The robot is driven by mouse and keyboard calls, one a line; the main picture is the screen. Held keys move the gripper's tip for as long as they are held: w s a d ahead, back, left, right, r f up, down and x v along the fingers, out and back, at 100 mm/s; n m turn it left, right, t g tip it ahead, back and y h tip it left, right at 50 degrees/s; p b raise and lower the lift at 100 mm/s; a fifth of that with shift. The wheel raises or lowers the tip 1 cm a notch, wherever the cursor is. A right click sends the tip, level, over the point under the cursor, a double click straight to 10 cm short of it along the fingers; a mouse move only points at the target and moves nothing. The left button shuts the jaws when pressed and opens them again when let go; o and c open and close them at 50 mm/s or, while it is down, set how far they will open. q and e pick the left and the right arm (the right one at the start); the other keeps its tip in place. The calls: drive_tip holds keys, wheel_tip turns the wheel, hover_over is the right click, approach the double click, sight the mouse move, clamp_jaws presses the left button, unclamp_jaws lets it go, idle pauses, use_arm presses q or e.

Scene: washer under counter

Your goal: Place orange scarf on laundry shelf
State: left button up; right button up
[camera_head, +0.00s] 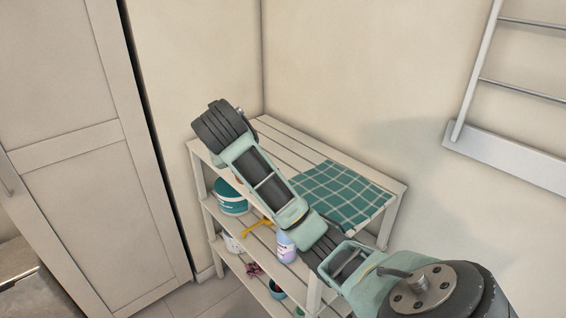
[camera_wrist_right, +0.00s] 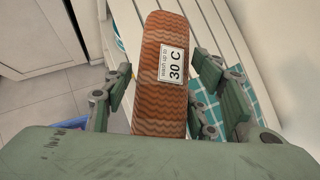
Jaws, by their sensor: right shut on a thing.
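The white slatted laundry shelf (camera_head: 283,143) stands in the corner in the head view. Its top slats (camera_wrist_right: 215,25) show behind the scarf in the wrist view; I cannot tell whether the scarf touches them. My left gripper is not in view.
A teal checked cloth (camera_head: 342,194) lies on the right part of the top shelf. Lower tiers hold a teal tub (camera_head: 230,199), a lilac bottle (camera_head: 286,247) and other small items. A tall cabinet (camera_head: 75,150) stands left; a wall rack (camera_head: 510,155) hangs right. The top's back left is bare.

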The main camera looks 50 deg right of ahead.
drive_tip(key=s+d+f+m+g+h, duration=0.1)
drive_tip(key=s+d+m+g, duration=0.25)
drive_tip(key=d, duration=0.35)
drive_tip(key=s+d+m+g+h, duration=0.1)
drive_tip(key=s+d+m+g, duration=0.25)
drive_tip(key=d, duration=0.25)
drive_tip(key=shift+m+t+h, duration=0.3)
drive_tip(key=shift+m+t, duration=0.1)
drive_tip(key=shift+t, duration=0.1)
drive_tip(key=w+f, duration=0.2)
drive_tip(key=w, duration=0.2)
drive_tip(key=w+f, duration=0.2)
drive_tip(key=w, duration=0.2)
drive_tip(key=w+f, duration=0.2)
drive_tip(key=w, duration=0.2)
drive_tip(key=shift+f, duration=2.5)
drive_tip(key=shift+a, duration=0.1)
drive_tip(key=shift+p, duration=0.4)
drive_tip(key=o, duration=1.2)
drive_tip(key=shift+f, duration=0.1)
drive_tip(key=shift+o, duration=0.2)
